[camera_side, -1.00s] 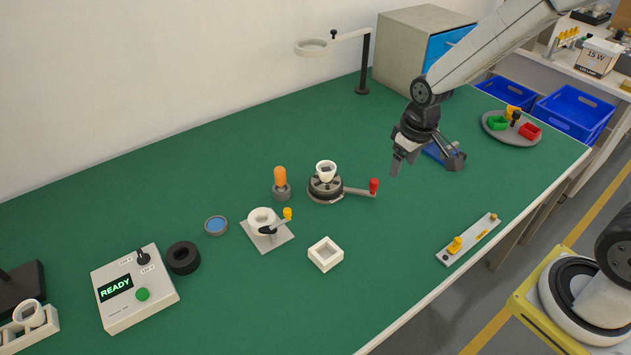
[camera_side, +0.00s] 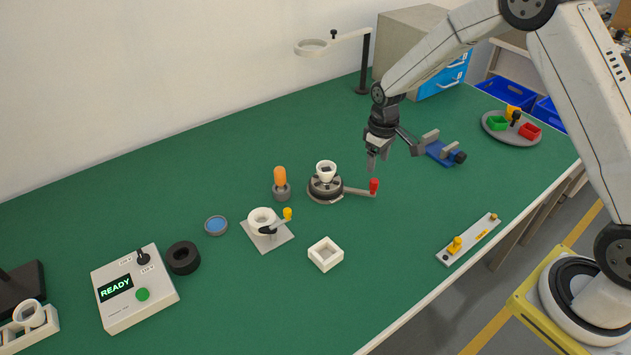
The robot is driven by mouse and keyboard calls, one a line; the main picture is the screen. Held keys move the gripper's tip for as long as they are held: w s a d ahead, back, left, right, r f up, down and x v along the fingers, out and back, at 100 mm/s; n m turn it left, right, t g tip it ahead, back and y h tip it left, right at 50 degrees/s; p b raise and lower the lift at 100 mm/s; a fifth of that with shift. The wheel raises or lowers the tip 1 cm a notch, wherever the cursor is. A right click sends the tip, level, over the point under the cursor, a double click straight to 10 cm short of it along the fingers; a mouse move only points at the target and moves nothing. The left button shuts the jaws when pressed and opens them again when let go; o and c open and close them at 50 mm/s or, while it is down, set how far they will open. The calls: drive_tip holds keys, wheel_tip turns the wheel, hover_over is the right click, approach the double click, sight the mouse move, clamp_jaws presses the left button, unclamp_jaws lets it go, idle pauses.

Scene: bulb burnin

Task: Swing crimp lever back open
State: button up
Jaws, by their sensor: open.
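A lever (camera_side: 356,191) with a red knob (camera_side: 374,186) sticks out to the right from a dark round fixture (camera_side: 325,190). A white cup-shaped part (camera_side: 326,170) stands upright in the top of the fixture. My gripper (camera_side: 392,157) is open and empty. It points down above and slightly right of the red knob, apart from it. One finger shows on the left and the other on the right.
An orange-topped peg (camera_side: 280,181) and a white ring fixture with a yellow knob (camera_side: 264,223) stand left of the lever fixture. A blue vise (camera_side: 444,153) sits right of my gripper. Green mat is clear right of the knob.

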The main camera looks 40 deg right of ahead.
sight(374, 180)
drive_tip(key=shift+f, duration=3.8)
clamp_jaws()
